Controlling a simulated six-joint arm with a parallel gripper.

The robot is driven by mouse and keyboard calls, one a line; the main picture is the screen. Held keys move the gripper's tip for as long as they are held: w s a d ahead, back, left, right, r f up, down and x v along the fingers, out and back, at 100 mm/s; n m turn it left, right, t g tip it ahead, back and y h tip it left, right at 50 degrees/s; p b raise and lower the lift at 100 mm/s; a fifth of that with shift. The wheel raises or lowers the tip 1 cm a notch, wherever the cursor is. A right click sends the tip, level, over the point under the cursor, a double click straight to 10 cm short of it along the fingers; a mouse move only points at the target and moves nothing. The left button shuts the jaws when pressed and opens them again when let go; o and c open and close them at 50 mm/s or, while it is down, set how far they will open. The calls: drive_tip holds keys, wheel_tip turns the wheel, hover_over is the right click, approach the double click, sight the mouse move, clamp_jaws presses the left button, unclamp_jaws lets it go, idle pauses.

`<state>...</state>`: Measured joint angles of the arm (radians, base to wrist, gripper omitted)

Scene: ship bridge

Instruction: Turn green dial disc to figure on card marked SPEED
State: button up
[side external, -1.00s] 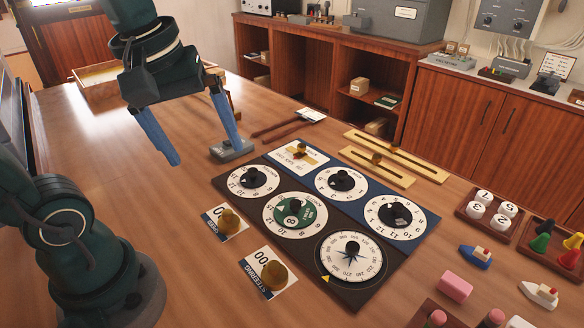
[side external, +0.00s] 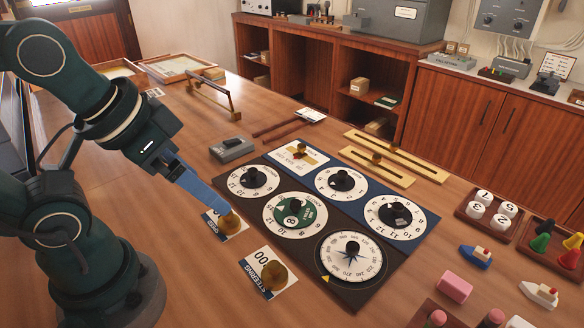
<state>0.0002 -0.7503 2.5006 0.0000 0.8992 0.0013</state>
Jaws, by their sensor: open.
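The green dial disc (side external: 290,211) sits with a black knob at the centre of a white numbered dial on the dark board. My gripper (side external: 221,208) is open and low, left of that dial. Its blue fingers overlap in this view, and their tips are at a brass weight (side external: 231,223) on a small white card (side external: 211,227). Whether they touch the weight I cannot tell. That card's lettering is mostly covered by the weight and fingers. A second card (side external: 262,259), seemingly marked STEERING, lies nearer the front under another brass weight (side external: 274,277). No card clearly reads SPEED.
Several other dials surround the green one, including a compass dial (side external: 351,257). A grey box (side external: 232,150), a brass-handled wooden piece (side external: 213,97) and brass sliders (side external: 397,158) lie behind. Toy boats, a pink block (side external: 455,287) and peg trays are at right.

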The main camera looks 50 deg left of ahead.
idle(0.4)
drive_tip(key=shift+r, duration=0.1)
drive_tip(key=c, duration=0.6)
drive_tip(key=w+r+n, duration=0.2)
drive_tip(key=w+r, duration=0.2)
drive_tip(key=w, duration=0.1)
drive_tip(key=shift+c, duration=0.2)
drive_tip(key=n+g, duration=0.2)
drive_tip(key=g, duration=0.4)
hover_over(295, 203)
wheel_tip(295, 203, down, 12)
drive_tip(key=shift+w+r, duration=0.1)
drive_tip(key=shift+w, duration=0.05)
drive_tip(key=shift+f, duration=2.65)
clamp_jaws()
